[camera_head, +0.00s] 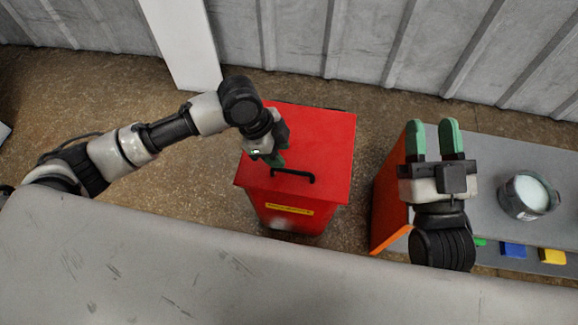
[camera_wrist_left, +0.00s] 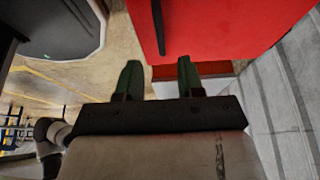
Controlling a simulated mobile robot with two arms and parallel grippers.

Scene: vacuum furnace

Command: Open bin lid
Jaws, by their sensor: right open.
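The red bin (camera_head: 285,215) stands on the floor in the middle of the head view, with a yellow label on its front. Its red lid (camera_head: 325,140) lies shut on top. A black bar handle (camera_head: 293,175) is fixed near the lid's front edge. My left gripper (camera_head: 276,160) is over the lid, just left of the handle. In the left wrist view its green fingers (camera_wrist_left: 160,76) are apart with nothing between them, and the handle (camera_wrist_left: 158,28) shows beyond the fingertips. My right gripper (camera_head: 433,138) is open and empty, well to the right of the bin.
A grey-topped bench with an orange side (camera_head: 391,200) stands right of the bin. It holds a metal pot with white contents (camera_head: 528,195), a blue block (camera_head: 513,250) and a yellow block (camera_head: 551,256). A grey surface (camera_head: 200,265) spans the front. A corrugated wall (camera_head: 340,45) stands behind.

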